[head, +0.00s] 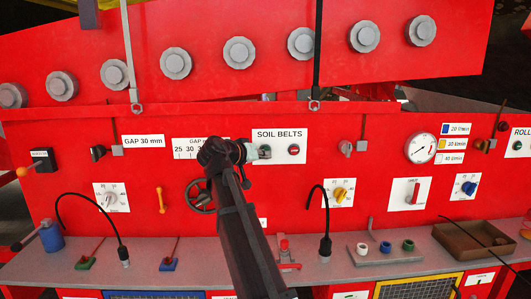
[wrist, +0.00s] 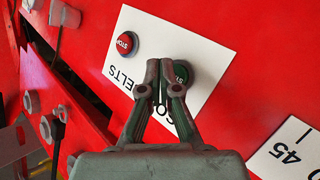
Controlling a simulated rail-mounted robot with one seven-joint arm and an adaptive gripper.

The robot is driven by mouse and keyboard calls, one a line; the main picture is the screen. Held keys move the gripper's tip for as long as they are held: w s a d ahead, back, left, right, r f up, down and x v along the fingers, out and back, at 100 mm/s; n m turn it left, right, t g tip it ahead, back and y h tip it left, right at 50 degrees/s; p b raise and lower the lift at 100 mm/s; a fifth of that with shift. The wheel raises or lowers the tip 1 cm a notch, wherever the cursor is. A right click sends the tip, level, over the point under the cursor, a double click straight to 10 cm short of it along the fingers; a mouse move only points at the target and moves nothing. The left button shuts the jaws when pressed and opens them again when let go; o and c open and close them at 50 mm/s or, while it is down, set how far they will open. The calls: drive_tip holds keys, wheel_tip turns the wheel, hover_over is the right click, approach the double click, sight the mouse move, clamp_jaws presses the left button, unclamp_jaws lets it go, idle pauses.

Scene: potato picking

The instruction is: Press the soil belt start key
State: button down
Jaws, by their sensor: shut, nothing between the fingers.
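The white SOIL BELTS plate (head: 278,134) is on the red panel and also shows in the wrist view (wrist: 165,32). The dark green start key (wrist: 182,73) is partly covered by one of my fingertips; in the head view it shows at the left of the plate (head: 265,152). The red STOP key (head: 294,149) is to its right; in the wrist view (wrist: 127,43) it is clear of my fingers. My gripper (wrist: 160,72) is shut and empty, its tips at the start key. Whether they touch it, I cannot tell. In the head view my gripper (head: 254,152) is at the plate's left part.
The GAP scale plate (head: 184,154) is just left of my gripper. A lever (head: 346,147) and a round gauge (head: 421,148) are to the right. Below, a grey shelf (head: 330,270) carries small cups (head: 386,247) and a brown tray (head: 470,250).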

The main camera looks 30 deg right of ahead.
drive_tip(key=shift+w, duration=0.15)
drive_tip(key=shift+w+d, duration=0.2)
drive_tip(key=shift+w, duration=0.1)
drive_tip(key=shift+w+d+b, duration=0.15)
drive_tip(key=shift+w+b, duration=0.2)
drive_tip(key=shift+b, duration=0.1)
idle(0.7)
drive_tip(key=shift+s, duration=0.15)
drive_tip(key=shift+s+a, duration=0.35)
drive_tip(key=shift+s, duration=0.3)
drive_tip(key=shift+s, duration=0.1)
drive_tip(key=s, duration=0.1)
drive_tip(key=s+a, duration=0.1)
drive_tip(key=s, duration=0.1)
drive_tip(key=s+a, duration=0.1)
drive_tip(key=shift+s, duration=0.2)
idle(0.4)
idle(0.6)
